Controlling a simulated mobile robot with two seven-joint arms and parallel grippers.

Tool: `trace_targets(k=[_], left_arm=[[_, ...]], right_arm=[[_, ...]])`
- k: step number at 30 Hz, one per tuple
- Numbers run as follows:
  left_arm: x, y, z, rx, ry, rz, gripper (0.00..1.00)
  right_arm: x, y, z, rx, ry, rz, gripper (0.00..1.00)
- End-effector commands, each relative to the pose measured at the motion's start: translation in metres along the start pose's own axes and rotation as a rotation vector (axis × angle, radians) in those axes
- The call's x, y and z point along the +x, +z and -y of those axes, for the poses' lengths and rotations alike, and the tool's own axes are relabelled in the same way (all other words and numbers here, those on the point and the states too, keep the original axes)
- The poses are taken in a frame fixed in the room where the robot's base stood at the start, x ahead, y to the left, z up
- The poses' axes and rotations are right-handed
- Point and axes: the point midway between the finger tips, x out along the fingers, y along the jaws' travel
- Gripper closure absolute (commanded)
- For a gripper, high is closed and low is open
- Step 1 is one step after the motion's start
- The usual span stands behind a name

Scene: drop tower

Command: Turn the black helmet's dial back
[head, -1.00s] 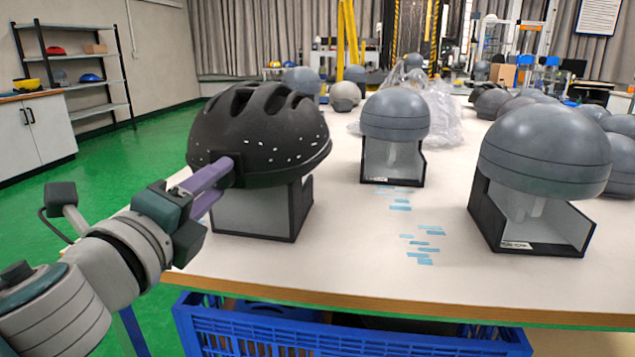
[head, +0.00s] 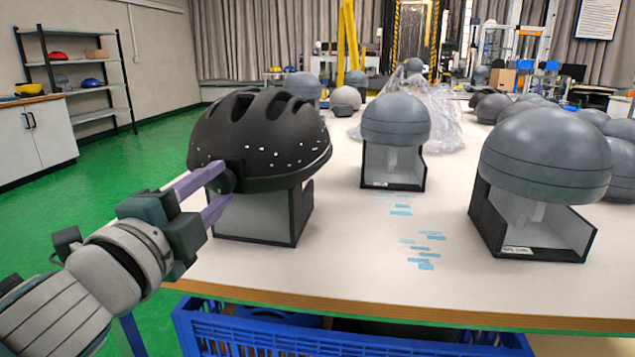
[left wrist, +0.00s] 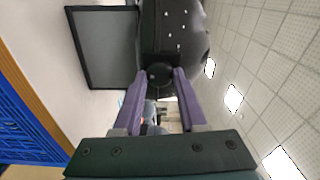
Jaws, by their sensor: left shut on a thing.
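The black helmet (head: 259,137) sits on a box-shaped stand (head: 262,213) at the left of the table. Its round black dial (head: 226,180) is at the helmet's lower left rim. My left gripper (head: 222,186) has its purple fingers on either side of the dial, shut on it. In the left wrist view the dial (left wrist: 159,75) lies between the fingertips (left wrist: 160,76), with the helmet (left wrist: 178,28) beyond it. My right gripper is not in view.
Two grey headforms on stands, one in the middle (head: 395,120) and one at the right (head: 545,155), stand clear of the helmet. Blue tape strips (head: 425,250) lie on the white table (head: 350,265). A blue crate (head: 350,338) is below the front edge.

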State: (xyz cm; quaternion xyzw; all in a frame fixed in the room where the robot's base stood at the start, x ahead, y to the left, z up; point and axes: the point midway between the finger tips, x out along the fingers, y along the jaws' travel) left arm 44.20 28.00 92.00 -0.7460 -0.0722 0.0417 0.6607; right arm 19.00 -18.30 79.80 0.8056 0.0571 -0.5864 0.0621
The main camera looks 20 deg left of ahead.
Motion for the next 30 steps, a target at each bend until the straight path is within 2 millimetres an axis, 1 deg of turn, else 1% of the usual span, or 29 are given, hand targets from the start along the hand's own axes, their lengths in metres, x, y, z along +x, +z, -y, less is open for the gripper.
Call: trace_targets(k=[11,12,19,26,30], left_arm=[[0.0000,0.0000,0.0000,-0.002,0.000,0.000,1.00],[0.0000,0.0000,0.0000,-0.002,0.000,0.000,0.55],[0.0000,0.0000,0.0000,-0.002,0.000,0.000,0.29],[-0.0002,0.0000,-0.0001,-0.001,0.000,0.000,0.28],[-0.0084,0.0001,-0.0008,-0.002,0.002,0.000,0.28]], right_arm=[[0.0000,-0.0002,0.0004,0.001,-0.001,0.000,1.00],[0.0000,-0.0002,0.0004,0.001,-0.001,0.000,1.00],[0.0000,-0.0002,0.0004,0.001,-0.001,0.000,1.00],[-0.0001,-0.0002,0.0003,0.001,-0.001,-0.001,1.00],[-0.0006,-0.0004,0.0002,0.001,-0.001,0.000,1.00]])
